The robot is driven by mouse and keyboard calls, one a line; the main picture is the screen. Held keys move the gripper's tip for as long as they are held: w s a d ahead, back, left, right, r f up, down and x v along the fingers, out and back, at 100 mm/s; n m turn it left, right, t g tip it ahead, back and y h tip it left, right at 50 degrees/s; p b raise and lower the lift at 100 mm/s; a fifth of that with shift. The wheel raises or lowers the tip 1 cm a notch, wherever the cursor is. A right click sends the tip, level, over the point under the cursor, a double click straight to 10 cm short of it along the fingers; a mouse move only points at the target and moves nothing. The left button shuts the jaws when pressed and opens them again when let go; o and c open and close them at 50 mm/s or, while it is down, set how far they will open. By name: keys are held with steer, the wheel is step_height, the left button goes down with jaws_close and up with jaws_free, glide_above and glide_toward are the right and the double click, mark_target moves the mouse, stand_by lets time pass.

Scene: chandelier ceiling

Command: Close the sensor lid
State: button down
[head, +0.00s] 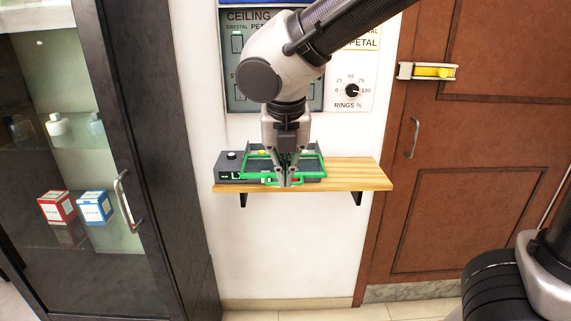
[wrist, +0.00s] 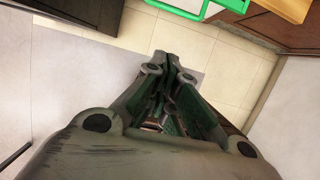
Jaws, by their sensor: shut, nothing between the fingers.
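A dark device box (head: 232,168) with a lit green readout and small knobs sits on the wooden shelf. A green-framed lid (head: 253,156) shows at the box, partly hidden behind my gripper. I cannot tell how far the lid is raised. My gripper (head: 286,182) points down in front of the box, shut and empty, with its fingertips overlapping the lower green bar in the head view. In the wrist view the shut fingers (wrist: 174,60) point toward the floor, and part of the green frame (wrist: 180,11) shows at the top edge, apart from the fingertips.
The wooden shelf (head: 355,174) has bare room on its right. A panel with a rings knob (head: 352,90) is on the wall above. A dark glass cabinet (head: 150,150) with a red box and a blue box stands left; a brown door (head: 460,130) with a yellow latch is right.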

steer(key=w+f, duration=0.5)
steer(key=f, duration=0.1)
steer(key=shift+w+f, duration=0.4)
steer(key=w, duration=1.2)
steer(key=shift+d, duration=0.3)
steer(key=shift+s+a, duration=0.1)
steer(key=shift+s, duration=0.05)
